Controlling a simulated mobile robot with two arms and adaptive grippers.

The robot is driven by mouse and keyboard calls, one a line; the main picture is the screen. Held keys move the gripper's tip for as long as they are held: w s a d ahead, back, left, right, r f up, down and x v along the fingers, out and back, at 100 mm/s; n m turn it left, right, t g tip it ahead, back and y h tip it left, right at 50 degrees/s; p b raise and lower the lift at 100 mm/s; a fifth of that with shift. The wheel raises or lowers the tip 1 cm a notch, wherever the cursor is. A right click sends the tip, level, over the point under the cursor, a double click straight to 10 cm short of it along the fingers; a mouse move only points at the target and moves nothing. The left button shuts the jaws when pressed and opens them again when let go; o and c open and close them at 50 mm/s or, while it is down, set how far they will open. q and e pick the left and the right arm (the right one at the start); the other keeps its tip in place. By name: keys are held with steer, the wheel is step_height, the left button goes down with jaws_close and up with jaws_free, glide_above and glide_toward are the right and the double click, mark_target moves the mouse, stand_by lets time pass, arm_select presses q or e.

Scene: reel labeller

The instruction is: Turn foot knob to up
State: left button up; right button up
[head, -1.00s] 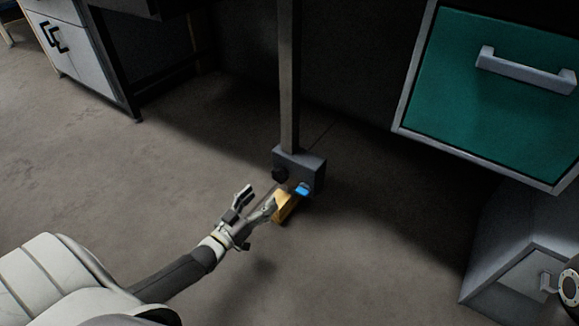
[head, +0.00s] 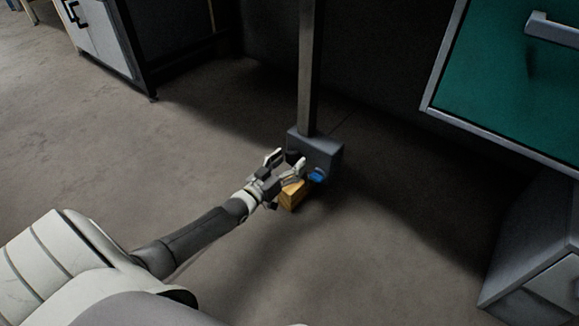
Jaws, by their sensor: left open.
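A grey box (head: 325,154) stands at the foot of an upright post. A dark knob (head: 293,156) is on its front face, at the left, and is partly covered by my gripper. Its pointing direction cannot be read. A blue part (head: 316,175) sticks out of the same face, lower and to the right. My left gripper (head: 287,162) is open, its two fingers to either side of the knob in the picture. Whether they touch it cannot be told. My right gripper is not in view.
A yellow-brown block (head: 292,197) sits low in front of the box, just below the gripper. The post (head: 309,70) rises from the box. A green drawer front (head: 500,85) hangs at the upper right, with a grey cabinet below it. Open floor (head: 170,150) lies left.

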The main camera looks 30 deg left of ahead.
arm_select(q)
steer(key=shift+w, duration=0.25)
steer(key=c, duration=1)
steer(key=shift+r, duration=0.1)
